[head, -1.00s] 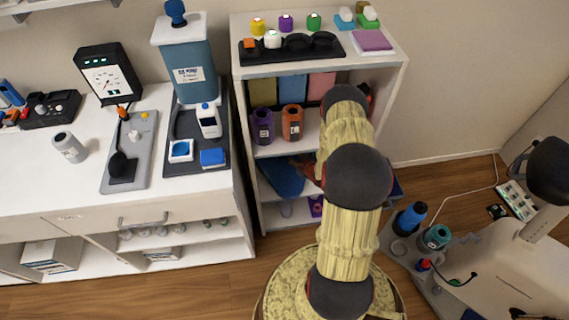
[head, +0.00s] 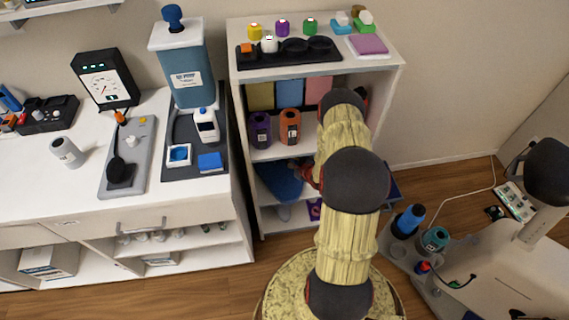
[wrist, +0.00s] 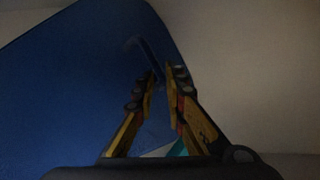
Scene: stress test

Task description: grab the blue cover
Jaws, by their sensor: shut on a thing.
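The blue cover (head: 279,184) is a flat blue panel in the lower compartment of the white shelf unit. It stands tilted, with its right part hidden by my arm in the head view. In the wrist view the cover (wrist: 70,75) fills the left and centre and has a thin raised handle. My gripper (wrist: 163,75) is closed in on that handle, with its yellow fingers near together at the panel. The exact contact is dark and hard to see. In the head view only a reddish part of the gripper shows beside the cover.
The white shelf unit (head: 246,212) encloses the cover with side wall and shelf boards. A purple canister (head: 260,130) and an orange canister (head: 290,127) stand on the shelf above. A purple item (head: 315,209) lies on the bottom shelf. A counter stands at left.

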